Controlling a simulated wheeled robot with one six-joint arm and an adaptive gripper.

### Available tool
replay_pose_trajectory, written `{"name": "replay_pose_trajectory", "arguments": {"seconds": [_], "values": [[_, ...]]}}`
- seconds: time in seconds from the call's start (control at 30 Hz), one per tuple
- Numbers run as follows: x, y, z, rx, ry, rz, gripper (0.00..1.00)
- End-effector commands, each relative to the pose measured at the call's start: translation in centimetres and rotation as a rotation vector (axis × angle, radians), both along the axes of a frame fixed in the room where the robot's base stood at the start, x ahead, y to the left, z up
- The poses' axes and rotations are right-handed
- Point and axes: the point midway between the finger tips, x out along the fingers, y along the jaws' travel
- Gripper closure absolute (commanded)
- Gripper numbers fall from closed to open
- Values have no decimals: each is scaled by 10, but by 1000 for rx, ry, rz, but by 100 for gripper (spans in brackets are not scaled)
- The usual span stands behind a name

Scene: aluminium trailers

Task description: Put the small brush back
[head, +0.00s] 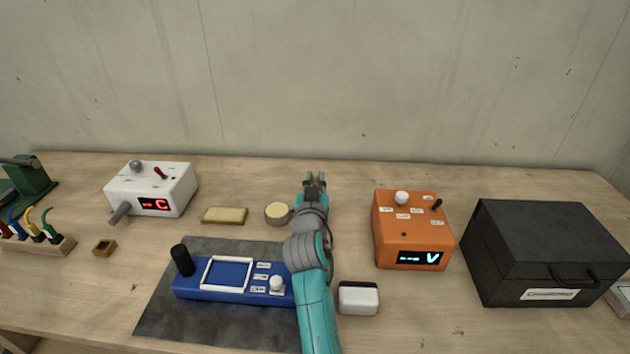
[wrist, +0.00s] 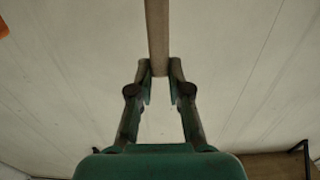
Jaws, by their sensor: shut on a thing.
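My gripper (head: 315,180) is over the back middle of the bench, pointing towards the wall. In the wrist view my gripper (wrist: 160,75) is shut on a slim grey-brown rod, which I take to be the small brush's handle (wrist: 158,35). The rod runs from between the fingertips out past the top edge of that view. Its far end is out of view, and no bristles show. In the head view I cannot make out the brush at the gripper. I cannot tell which spot is the brush's own place.
A round tin (head: 278,213) and a yellow block (head: 225,215) lie left of my arm. A small brass box (head: 105,247) and a tool rack (head: 50,247) are further left. Nearby stand a white meter (head: 130,187), blue device (head: 205,293), orange meter (head: 390,245) and black case (head: 550,235).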

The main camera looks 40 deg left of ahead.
Motion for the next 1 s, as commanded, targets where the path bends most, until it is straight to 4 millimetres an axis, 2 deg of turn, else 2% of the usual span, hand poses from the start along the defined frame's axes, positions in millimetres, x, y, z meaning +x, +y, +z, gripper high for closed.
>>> {"name": "replay_pose_trajectory", "arguments": {"seconds": [0.03,0.07,0.1,0.17,0.57,0.77,1.0], "values": [[0,0,-2,-1,0,0,100],[0,0,-2,-1,1,0,80],[0,0,-2,-1,1,0,70],[0,0,-2,-1,1,0,57],[-3,-2,1,0,0,0,57],[-28,-17,0,1,1,1,57],[-69,-42,1,0,0,1,57]]}}
